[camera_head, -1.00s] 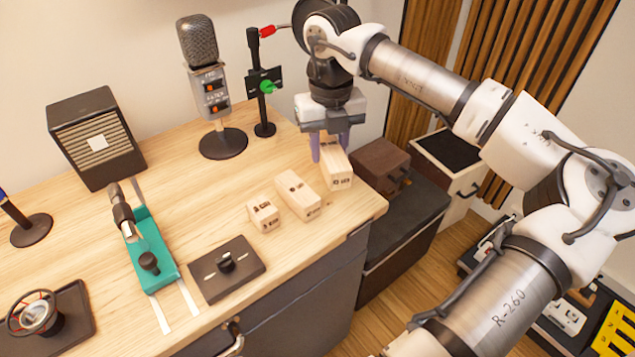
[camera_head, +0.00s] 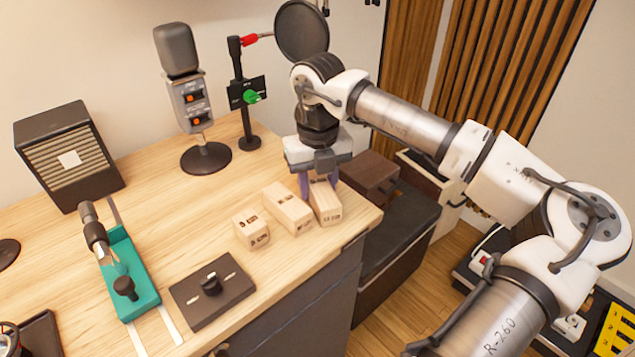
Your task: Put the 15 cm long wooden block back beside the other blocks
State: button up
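The long wooden block (camera_head: 326,203) stands at the right end of a row of pale blocks near the table's right front corner. Its front end carries a dark printed mark too small to read surely. The middle block (camera_head: 288,208) is just left of it, with at most a narrow gap. The smallest block (camera_head: 251,231) is further left. My gripper (camera_head: 319,186) points down over the back part of the long block, its purple fingers on either side of it, shut on it. The gripper body hides the block's far end; the block looks at or very near table height.
The wooden table (camera_head: 200,245) has a microphone (camera_head: 190,105), a dark stand with a green knob (camera_head: 247,105), a speaker box (camera_head: 68,155), a teal jig (camera_head: 130,275) and a black knob plate (camera_head: 212,293). A dark brown box (camera_head: 370,176) lies beyond the right edge.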

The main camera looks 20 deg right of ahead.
aim_at(318, 181)
jog(key=o, duration=0.3)
jog(key=shift+o, duration=0.2)
jog(key=shift+r, duration=0.1)
jog(key=shift+r+p, duration=0.25)
jog(key=shift+p, duration=0.1)
notch_tip(318, 181, up, 12)
jog(key=b, duration=0.2)
jog(key=shift+f, duration=0.1)
